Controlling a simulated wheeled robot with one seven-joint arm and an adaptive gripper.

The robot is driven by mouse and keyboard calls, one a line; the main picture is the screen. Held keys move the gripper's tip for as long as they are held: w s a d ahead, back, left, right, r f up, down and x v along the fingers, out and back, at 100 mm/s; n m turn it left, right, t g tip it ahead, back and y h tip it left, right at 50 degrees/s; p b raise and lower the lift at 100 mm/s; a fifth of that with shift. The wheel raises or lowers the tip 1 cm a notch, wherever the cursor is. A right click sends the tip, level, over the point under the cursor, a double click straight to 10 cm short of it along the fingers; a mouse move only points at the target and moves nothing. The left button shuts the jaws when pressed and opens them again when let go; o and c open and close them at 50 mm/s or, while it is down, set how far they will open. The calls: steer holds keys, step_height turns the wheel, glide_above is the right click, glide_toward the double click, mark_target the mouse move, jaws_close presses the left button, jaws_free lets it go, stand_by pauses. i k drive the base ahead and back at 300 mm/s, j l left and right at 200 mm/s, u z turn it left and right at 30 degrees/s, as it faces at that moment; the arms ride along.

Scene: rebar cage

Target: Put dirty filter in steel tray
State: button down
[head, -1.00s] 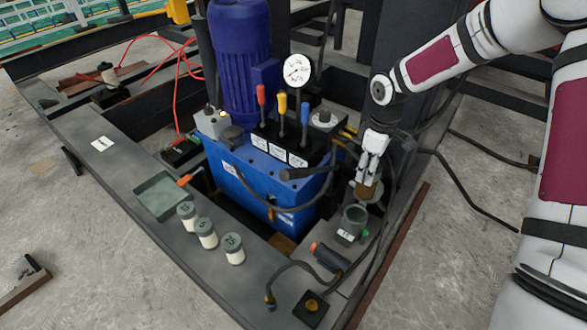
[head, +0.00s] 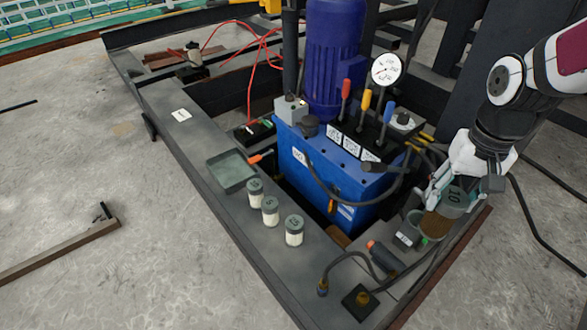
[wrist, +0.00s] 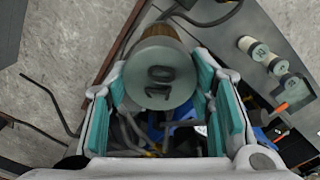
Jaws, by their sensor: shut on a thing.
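The dirty filter, with a brown body (head: 437,226) and a grey cap marked 10 (wrist: 160,78), is held by my gripper (head: 446,196). In the wrist view the cap sits between the teal finger pads (wrist: 165,95), and the brown body (wrist: 165,36) points away. The filter is tilted and appears above the right side of the frame. The steel tray (head: 231,170) is a shallow, empty grey-green tray on the left ledge, well to the left of my gripper.
Three pale filters with grey caps (head: 270,210) stand in a row beside the tray. The blue tank (head: 345,175) with coloured levers and a gauge (head: 386,70) lies between tray and gripper.

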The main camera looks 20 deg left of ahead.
mark_target(233, 172)
steer(key=k+j, duration=0.1)
steer(key=j, duration=0.35)
steer(key=k+j, duration=0.1)
steer(key=j, duration=0.35)
steer(key=k+j, duration=0.1)
steer(key=j, duration=0.8)
steer(key=i+j, duration=0.15)
steer(key=j, duration=0.25)
steer(key=i+j, duration=0.15)
steer(key=j, duration=0.25)
steer(key=i+j, duration=0.15)
steer(key=j, duration=0.25)
steer(key=i+j, duration=0.15)
steer(key=j, duration=0.25)
steer(key=i+j, duration=0.1)
steer(key=j, duration=0.3)
steer(key=i+j, duration=0.6)
steer(key=j, duration=0.2)
steer(key=i+z, duration=0.05)
